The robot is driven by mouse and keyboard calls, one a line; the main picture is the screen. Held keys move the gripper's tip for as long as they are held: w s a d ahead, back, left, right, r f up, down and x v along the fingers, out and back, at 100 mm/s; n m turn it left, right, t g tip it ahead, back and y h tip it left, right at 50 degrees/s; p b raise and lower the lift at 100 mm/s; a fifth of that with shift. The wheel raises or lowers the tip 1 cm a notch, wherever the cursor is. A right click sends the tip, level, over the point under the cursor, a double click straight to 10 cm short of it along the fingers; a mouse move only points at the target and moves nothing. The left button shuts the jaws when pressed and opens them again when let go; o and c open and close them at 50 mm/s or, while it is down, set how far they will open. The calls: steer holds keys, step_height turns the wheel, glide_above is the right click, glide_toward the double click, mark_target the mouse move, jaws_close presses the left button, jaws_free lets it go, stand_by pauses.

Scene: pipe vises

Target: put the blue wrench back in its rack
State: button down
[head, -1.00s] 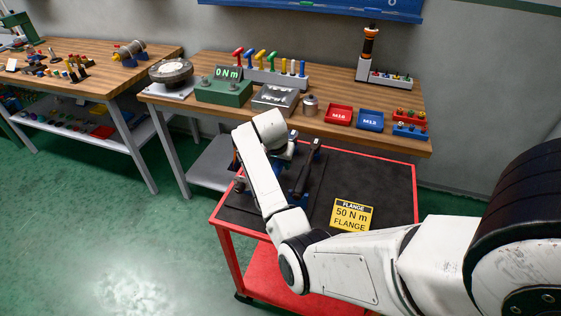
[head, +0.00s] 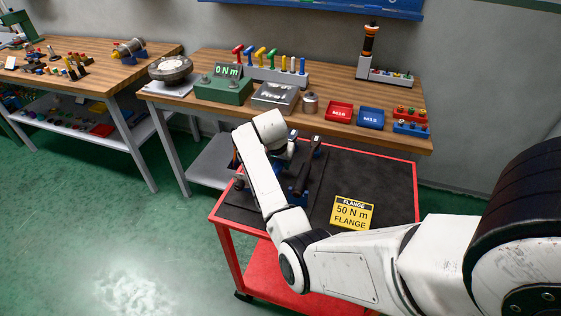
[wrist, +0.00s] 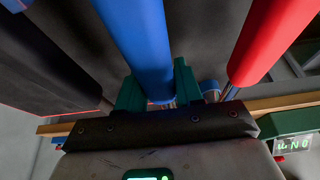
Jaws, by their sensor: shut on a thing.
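In the wrist view, the blue wrench's handle (wrist: 140,40) runs down between the green fingers of my gripper (wrist: 158,92), which is shut on it. A red handle (wrist: 268,40) stands close on the right, apart from my gripper. In the head view, my forearm hides my gripper and most of what it holds, over the left part of the red cart (head: 395,174). A dark long tool with blue on its lower part (head: 302,182) shows just right of my arm. I cannot tell the wrench's rack or the wrench's lower end.
A yellow flange sign (head: 352,213) lies on the cart's dark top, with free room around it. The wooden bench (head: 340,85) behind holds a green torque display (head: 224,88), a row of coloured T-handles (head: 262,70), a red bin (head: 339,112) and a blue bin (head: 371,117).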

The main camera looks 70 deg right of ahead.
steer(key=shift+f, duration=0.5)
stand_by(1.0)
steer(key=c, duration=0.7)
jaws_free()
steer(key=shift+o, duration=0.2)
steer(key=shift+r, duration=0.1)
steer(key=v, duration=1)
steer(key=shift+a+r+b, duration=0.2)
steer(key=shift+r+b, duration=0.15)
steer(key=shift+b, duration=0.05)
